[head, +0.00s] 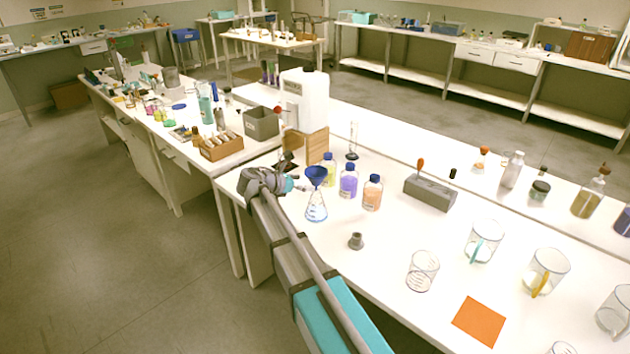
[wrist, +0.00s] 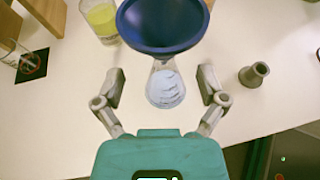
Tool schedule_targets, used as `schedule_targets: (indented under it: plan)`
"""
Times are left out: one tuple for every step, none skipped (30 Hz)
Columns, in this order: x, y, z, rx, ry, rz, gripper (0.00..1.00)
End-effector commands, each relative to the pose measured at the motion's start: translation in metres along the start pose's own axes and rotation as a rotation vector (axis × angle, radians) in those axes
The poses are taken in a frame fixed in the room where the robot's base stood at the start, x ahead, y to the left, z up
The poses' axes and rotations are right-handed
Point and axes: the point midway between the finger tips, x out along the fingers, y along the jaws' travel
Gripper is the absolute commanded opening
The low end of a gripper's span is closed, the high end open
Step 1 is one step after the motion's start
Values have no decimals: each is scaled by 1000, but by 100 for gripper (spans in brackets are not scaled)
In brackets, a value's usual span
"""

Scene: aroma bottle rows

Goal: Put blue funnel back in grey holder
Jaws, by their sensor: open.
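The blue funnel (head: 316,175) sits upright in the mouth of a clear conical flask (head: 316,208) on the white bench. In the wrist view the funnel's wide dark-blue bowl (wrist: 162,28) is at the top centre, with the flask (wrist: 165,88) below it. My gripper (wrist: 162,76) is open, one finger on each side of the flask in that view; contact is not visible. In the head view my gripper (head: 296,184) is just left of the funnel. A small grey conical holder (head: 356,241) stands empty to the right; it also shows in the wrist view (wrist: 254,75).
Blue-capped bottles with yellow, purple (head: 348,183) and orange (head: 372,195) contents stand close behind the flask. A grey block (head: 430,192) with an orange-handled tool is further right. Glass beakers (head: 422,272) and an orange square (head: 479,321) lie front right. Bench around the small grey holder is clear.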

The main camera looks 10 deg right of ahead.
Motion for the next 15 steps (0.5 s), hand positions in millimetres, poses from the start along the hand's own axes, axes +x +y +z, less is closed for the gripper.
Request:
schedule_targets:
  plan:
    - [0, 0, 0, 0, 0, 0, 91]
    - [0, 0, 0, 0, 0, 1, 91]
    - [0, 0, 0, 0, 0, 1, 91]
    - [0, 0, 0, 0, 0, 1, 91]
    - [0, 0, 0, 0, 0, 1, 91]
    - [0, 0, 0, 0, 0, 1, 91]
    - [0, 0, 0, 0, 0, 1, 91]
    - [0, 0, 0, 0, 0, 1, 91]
    - [0, 0, 0, 0, 0, 1, 91]
    - [1, 0, 0, 0, 0, 1, 91]
    - [2, 0, 0, 0, 0, 1, 91]
    - [4, 0, -1, 0, 0, 1, 91]
    - [6, 0, -1, 0, 0, 1, 91]
    - [8, -1, -1, 0, 0, 1, 91]
    - [12, -1, -2, 0, 0, 1, 91]
